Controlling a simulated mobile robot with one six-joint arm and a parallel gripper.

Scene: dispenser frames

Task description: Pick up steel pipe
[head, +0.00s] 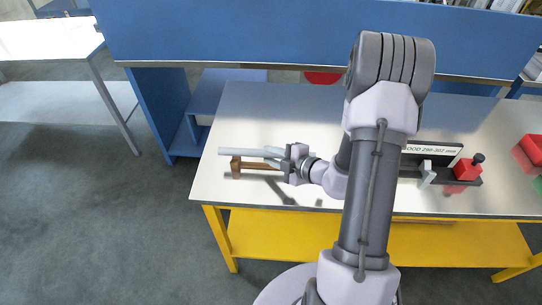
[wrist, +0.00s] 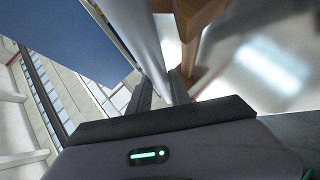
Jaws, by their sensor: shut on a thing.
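The steel pipe (head: 240,152) is a light grey tube lying level near the left end of the metal table in the head view. In the wrist view the pipe (wrist: 141,32) runs away from between the two dark fingers (wrist: 167,92). A brown wooden rest (head: 236,166) stands under and beside the pipe. I cannot tell whether the pipe still touches it. The pipe's gripped end is partly hidden by my gripper.
The metal table (head: 285,110) has a yellow lower shelf (head: 270,228). To the right stand a gauge with a sign (head: 432,149) and a red block with a black knob (head: 467,168). A red bin (head: 533,148) is at the far right. A blue panel (head: 230,35) borders the back.

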